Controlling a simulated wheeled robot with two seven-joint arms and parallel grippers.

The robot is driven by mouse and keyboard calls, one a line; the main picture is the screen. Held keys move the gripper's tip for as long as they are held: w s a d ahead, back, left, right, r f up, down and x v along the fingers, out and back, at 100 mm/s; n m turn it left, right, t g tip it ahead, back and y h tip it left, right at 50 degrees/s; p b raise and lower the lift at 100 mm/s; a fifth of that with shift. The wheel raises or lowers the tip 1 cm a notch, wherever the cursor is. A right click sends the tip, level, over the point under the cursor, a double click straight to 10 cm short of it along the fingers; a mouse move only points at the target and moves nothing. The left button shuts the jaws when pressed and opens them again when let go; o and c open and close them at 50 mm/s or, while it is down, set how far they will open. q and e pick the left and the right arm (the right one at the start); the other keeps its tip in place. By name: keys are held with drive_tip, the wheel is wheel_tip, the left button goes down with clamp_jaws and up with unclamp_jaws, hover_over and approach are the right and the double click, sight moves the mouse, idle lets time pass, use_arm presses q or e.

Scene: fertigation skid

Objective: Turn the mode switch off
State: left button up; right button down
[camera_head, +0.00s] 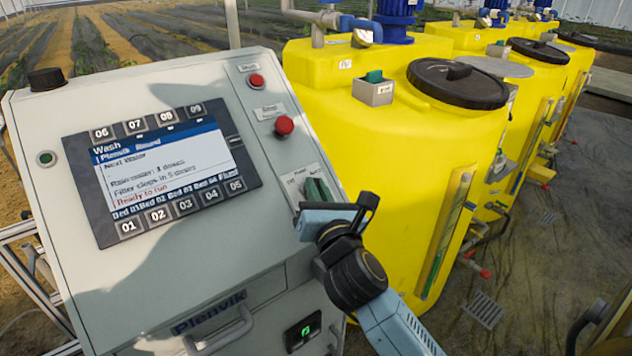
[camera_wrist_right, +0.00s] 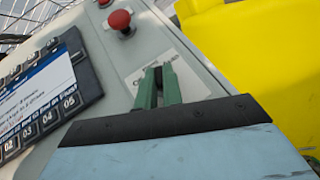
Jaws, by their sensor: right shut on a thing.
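The lettering on the label is too small to read surely. My left gripper is not in view.
The grey control cabinet (camera_head: 190,285) has a lit screen (camera_head: 165,170) with numbered buttons. Two red buttons (camera_head: 284,125) (camera_head: 257,81) sit above the switch. A yellow tank (camera_head: 400,150) with a black lid stands close to the right.

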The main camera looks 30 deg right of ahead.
drive_tip(key=n+y, duration=0.1)
drive_tip(key=n, duration=0.1)
drive_tip(key=n+y+p, duration=0.1)
drive_tip(key=n+y, duration=0.1)
drive_tip(key=n+t+y+p, duration=0.1)
drive_tip(key=y, duration=0.1)
drive_tip(key=shift+d+n, duration=0.25)
drive_tip(key=shift+n, duration=0.15)
drive_tip(key=n+y+p, duration=0.1)
drive_tip(key=n+y, duration=0.4)
drive_tip(key=shift+d+g+p, duration=0.2)
drive_tip(key=shift+g+p, duration=0.1)
drive_tip(key=shift+p, duration=0.05)
drive_tip(key=n+g+y, duration=0.1)
drive_tip(key=n+y, duration=0.2)
drive_tip(key=n, duration=0.1)
drive_tip(key=shift+d+g+y, duration=0.1)
drive_tip(key=shift+g+y, duration=0.3)
drive_tip(key=shift+w+d+n+g+y+b, duration=0.1)
drive_tip(key=shift+n+g+y+b, duration=0.15)
drive_tip(key=shift+n+g+y, duration=0.9)
drive_tip(key=shift+n+g+y+b, duration=0.25)
drive_tip(key=shift+n+g+y, duration=0.35)
drive_tip(key=shift+n, duration=0.95)
drive_tip(key=shift+r, duration=0.1)
drive_tip(key=c, duration=1.5)
unclamp_jaws()
drive_tip(key=shift+c, duration=0.2)
